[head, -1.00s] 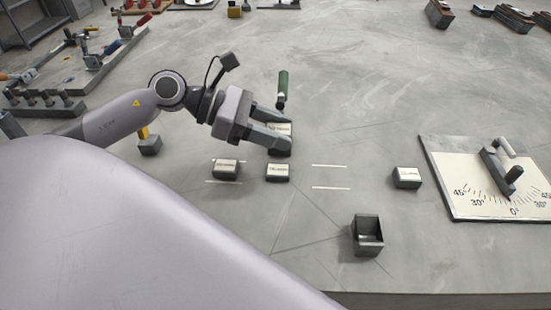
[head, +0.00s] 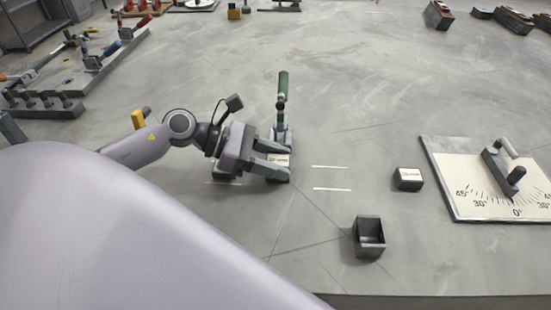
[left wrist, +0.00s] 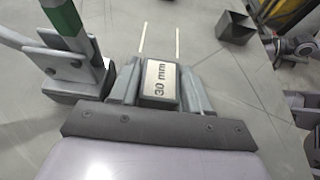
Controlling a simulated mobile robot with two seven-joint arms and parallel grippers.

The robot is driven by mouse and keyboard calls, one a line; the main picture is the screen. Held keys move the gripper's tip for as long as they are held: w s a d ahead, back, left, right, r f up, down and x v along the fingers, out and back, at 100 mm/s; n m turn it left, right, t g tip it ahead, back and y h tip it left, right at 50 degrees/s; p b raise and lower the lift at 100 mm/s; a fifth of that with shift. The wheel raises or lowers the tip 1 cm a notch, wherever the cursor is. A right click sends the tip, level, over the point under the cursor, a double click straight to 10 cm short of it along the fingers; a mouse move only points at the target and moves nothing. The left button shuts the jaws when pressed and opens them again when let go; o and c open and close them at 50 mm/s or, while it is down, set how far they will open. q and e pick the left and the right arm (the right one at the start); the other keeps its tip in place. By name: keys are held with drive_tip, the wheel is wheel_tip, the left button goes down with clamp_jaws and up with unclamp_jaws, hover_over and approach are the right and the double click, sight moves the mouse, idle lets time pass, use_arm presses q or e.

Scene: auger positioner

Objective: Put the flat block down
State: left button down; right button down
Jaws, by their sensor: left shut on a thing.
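My left gripper (head: 284,164) is low over the table in the head view, shut on the flat block (head: 280,159), a dark grey block with a pale label. In the left wrist view the block (left wrist: 160,82) sits between the two fingers, its label reading "30 mm" facing up. The fingers cover its sides, and I cannot tell whether its underside touches the table. The green-handled clamp (head: 282,95) stands just beyond the fingertips in the head view; its green handle also shows at the left of the left wrist view (left wrist: 62,18).
Two white lines (head: 331,167) mark bare table right of the gripper. A small open box (head: 369,238) stands near the front edge. A labelled block (head: 408,179) lies left of the angle-scale board (head: 455,207). Tools stand on a grey plate (head: 60,100) at far left.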

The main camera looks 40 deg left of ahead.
use_arm(q)
drive_tip(key=c, duration=0.5)
unclamp_jaws()
drive_tip(key=shift+r+p, duration=0.2)
drive_tip(key=shift+p, duration=0.1)
drive_tip(key=shift+s+a, duration=0.15)
drive_tip(key=shift+a, duration=0.05)
drive_tip(key=v, duration=1.1)
drive_tip(key=shift+a+r, duration=0.1)
drive_tip(key=shift+a, duration=0.1)
drive_tip(key=shift+s, duration=0.1)
